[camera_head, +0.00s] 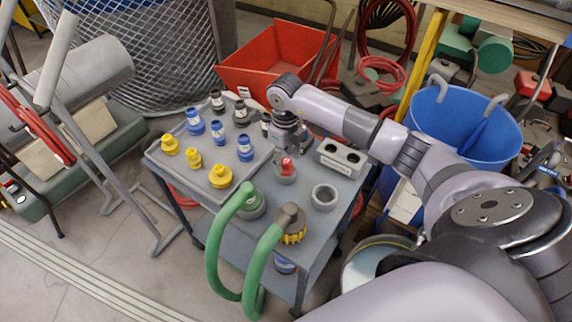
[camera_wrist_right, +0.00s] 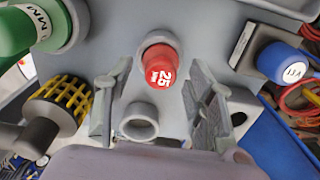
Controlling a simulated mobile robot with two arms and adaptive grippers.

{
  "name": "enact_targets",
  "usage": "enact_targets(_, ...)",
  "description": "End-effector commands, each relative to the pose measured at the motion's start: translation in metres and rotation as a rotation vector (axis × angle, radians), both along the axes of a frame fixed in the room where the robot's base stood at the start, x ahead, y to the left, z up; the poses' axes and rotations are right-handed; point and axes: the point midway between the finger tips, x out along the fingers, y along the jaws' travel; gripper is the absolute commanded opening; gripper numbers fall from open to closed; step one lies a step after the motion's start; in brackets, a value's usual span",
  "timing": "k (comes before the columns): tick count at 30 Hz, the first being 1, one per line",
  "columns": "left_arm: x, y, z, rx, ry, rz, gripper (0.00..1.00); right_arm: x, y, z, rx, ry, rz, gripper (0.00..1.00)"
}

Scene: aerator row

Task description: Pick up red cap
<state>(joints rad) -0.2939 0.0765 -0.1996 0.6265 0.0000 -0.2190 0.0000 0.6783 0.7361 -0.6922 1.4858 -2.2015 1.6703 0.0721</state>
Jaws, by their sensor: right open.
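The red cap (camera_head: 287,165) stands upright in a grey round holder on the grey cart top. In the right wrist view the red cap (camera_wrist_right: 160,62) carries white "25" lettering and appears between the two fingertips. My right gripper (camera_head: 288,146) is pointed down just above the red cap. In the right wrist view its fingers (camera_wrist_right: 159,80) are spread apart with nothing clamped between them. How far the fingertips reach down beside the cap is hard to tell. My left gripper is not in view.
An empty grey ring (camera_head: 325,197) stands close by. Green hoses (camera_head: 228,245) and a yellow-black fitting (camera_head: 293,236) crowd the front. A tray (camera_head: 202,178) of yellow, blue and dark caps lies left. A block with two holes (camera_head: 340,157) stands right. A blue cap (camera_wrist_right: 283,62) shows nearby.

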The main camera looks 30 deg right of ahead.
Motion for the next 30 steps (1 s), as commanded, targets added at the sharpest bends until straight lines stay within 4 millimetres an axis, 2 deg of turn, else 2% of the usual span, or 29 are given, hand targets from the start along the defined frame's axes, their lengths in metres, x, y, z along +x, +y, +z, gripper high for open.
enact_targets(4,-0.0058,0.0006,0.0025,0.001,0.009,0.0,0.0,-0.0008,-0.0015,-0.0139,-0.002,0.002,-0.001,0.49)
enact_targets(11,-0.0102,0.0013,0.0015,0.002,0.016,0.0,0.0,-0.0005,-0.0016,-0.0159,-0.002,-0.001,-0.001,0.49)
enact_targets(30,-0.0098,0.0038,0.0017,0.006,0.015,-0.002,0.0,-0.0004,-0.0016,-0.0153,-0.002,-0.001,-0.001,0.07)
